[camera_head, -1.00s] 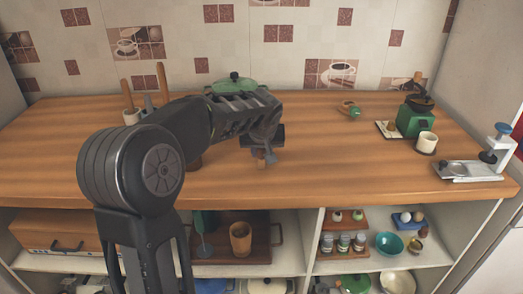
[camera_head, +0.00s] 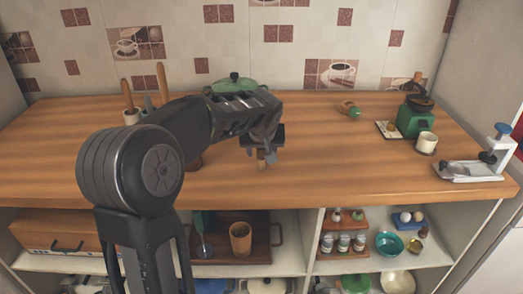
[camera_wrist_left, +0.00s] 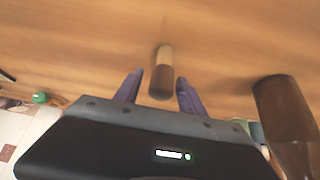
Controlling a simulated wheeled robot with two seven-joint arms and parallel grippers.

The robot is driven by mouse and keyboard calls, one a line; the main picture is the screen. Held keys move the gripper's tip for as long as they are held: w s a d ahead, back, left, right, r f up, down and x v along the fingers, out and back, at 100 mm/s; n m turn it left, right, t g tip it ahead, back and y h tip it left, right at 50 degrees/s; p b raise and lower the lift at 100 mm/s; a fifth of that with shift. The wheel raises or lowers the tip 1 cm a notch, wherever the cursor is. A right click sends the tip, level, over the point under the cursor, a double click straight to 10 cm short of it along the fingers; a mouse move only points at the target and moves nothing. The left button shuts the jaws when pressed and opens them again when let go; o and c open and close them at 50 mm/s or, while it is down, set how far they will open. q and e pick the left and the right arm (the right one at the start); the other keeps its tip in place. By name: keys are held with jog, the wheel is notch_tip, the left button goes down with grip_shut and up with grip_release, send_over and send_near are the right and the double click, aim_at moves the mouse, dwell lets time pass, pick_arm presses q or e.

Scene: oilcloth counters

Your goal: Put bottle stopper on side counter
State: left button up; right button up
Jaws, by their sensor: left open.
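The bottle stopper (camera_wrist_left: 162,72), a small cylinder with a pale end and a dark brown end, is on the wooden counter (camera_head: 350,160). It also shows in the head view (camera_head: 261,161), just below my left gripper (camera_head: 266,154), which partly covers it. In the left wrist view, the open fingers of my left gripper (camera_wrist_left: 158,91) lie on either side of the stopper's dark end, with gaps showing on both sides. My right gripper is not in view.
A dark brown cylindrical object (camera_wrist_left: 287,120) stands close beside the left gripper. A green grinder (camera_head: 413,121), a white cup (camera_head: 427,141) and a white press (camera_head: 470,171) are at the right.

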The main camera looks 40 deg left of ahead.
pick_arm(q)
jog(key=v, duration=1.2)
jog(key=shift+b, duration=0.3)
jog(key=shift+f, duration=0.1)
